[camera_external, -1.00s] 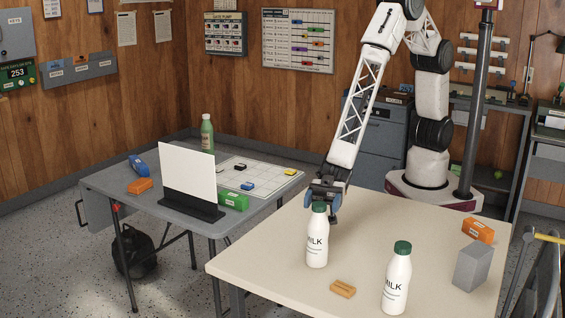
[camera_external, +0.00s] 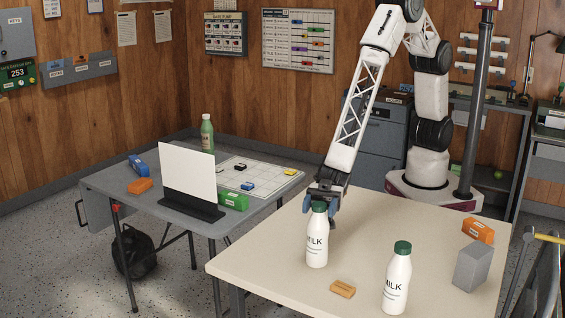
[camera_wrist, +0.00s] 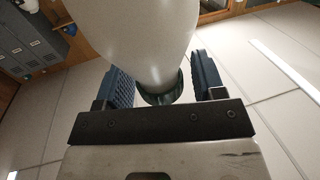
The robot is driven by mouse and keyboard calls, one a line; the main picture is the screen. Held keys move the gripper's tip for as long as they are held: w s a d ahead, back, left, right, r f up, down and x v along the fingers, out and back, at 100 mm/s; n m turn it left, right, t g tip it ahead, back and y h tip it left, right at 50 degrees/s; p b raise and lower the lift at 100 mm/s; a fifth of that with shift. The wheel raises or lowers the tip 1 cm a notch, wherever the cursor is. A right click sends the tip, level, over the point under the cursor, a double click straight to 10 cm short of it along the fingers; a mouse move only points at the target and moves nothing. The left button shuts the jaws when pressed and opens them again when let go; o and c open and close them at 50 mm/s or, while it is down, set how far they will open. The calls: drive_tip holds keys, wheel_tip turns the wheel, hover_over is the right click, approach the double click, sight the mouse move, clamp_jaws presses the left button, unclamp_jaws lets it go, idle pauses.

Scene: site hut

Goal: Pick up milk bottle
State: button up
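A white milk bottle with a green cap (camera_external: 317,246) stands upright near the left part of the beige table. My gripper (camera_external: 320,207) is at its cap, above and just behind it. In the wrist view my gripper (camera_wrist: 163,82) is open, with one blue finger on each side of the bottle (camera_wrist: 140,38) and its green cap. Gaps show between the fingers and the cap. A second, similar milk bottle (camera_external: 397,284) stands upright at the front right, apart from my gripper.
The beige table (camera_external: 265,252) also holds a small tan block (camera_external: 342,289), a grey block (camera_external: 473,267) and an orange box (camera_external: 478,231). A grey table (camera_external: 110,183) at the left holds a white panel (camera_external: 187,172), a green bottle (camera_external: 207,134) and several small boxes.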

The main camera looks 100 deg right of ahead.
clamp_jaws()
drive_tip(key=shift+r, duration=0.15)
drive_tip(key=shift+r, duration=1.7)
drive_tip(key=s+d+r, duration=0.1)
drive_tip(key=s+d, duration=0.8)
drive_tip(key=s, duration=0.3)
drive_tip(key=shift+s+d+r, duration=0.15)
drive_tip(key=shift+s+d, duration=0.15)
drive_tip(key=shift+s, duration=0.05)
